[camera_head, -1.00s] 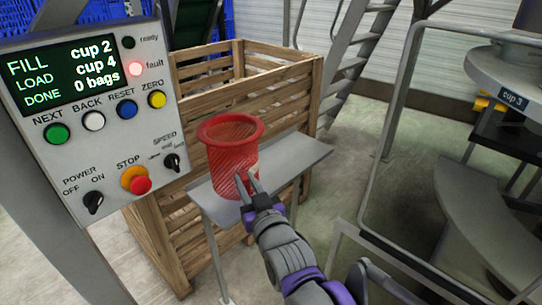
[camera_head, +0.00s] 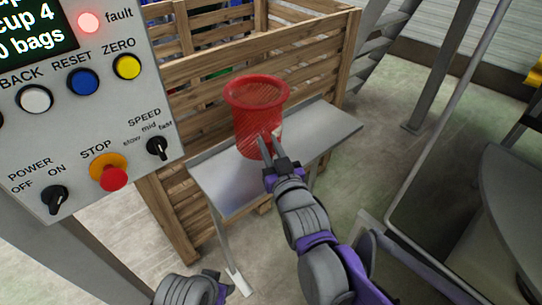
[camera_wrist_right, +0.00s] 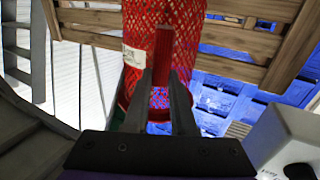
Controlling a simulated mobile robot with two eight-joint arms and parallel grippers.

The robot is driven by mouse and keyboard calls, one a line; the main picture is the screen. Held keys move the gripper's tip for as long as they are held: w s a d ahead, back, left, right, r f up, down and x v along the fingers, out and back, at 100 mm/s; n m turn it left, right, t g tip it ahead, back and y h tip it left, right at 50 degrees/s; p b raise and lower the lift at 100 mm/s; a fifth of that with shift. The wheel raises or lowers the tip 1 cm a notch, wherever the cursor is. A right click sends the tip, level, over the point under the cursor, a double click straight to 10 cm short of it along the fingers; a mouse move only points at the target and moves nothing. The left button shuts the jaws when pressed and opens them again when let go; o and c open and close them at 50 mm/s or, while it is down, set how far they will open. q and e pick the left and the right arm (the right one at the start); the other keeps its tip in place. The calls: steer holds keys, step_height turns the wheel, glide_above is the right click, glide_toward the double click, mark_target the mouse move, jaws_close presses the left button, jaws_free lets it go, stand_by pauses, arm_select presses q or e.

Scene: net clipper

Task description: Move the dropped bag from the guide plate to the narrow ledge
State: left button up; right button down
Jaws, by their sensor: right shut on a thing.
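The bag is a red, net-like cylinder (camera_head: 257,112) with a wide round rim, upright in the head view. My right gripper (camera_head: 270,143) is shut on its near lower side. The narrow ledge (camera_head: 232,185) is a thin grey plate on legs in front of a wooden crate. The bag is over the ledge; I cannot tell if its base touches it. In the right wrist view my right gripper's fingers (camera_wrist_right: 164,75) pinch the red mesh (camera_wrist_right: 195,20), beside a small pale tag (camera_wrist_right: 134,55). My left gripper's fingers are not seen. I cannot identify the guide plate.
A slatted wooden crate (camera_head: 205,72) stands right behind the ledge. A control panel (camera_head: 60,120) with buttons and a lit fault lamp is close on the left. Grey rails and a curved grey surface (camera_head: 505,205) stand on the right. The ledge's right part is bare.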

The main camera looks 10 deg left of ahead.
step_height(320, 180, down, 4)
steer(key=shift+w+r+b, duration=0.1)
steer(key=shift+r+b, duration=0.1)
steer(key=shift+b, duration=0.35)
steer(key=c, duration=0.7)
jaws_free()
steer(key=shift+f, duration=0.1)
steer(key=shift+c, duration=0.2)
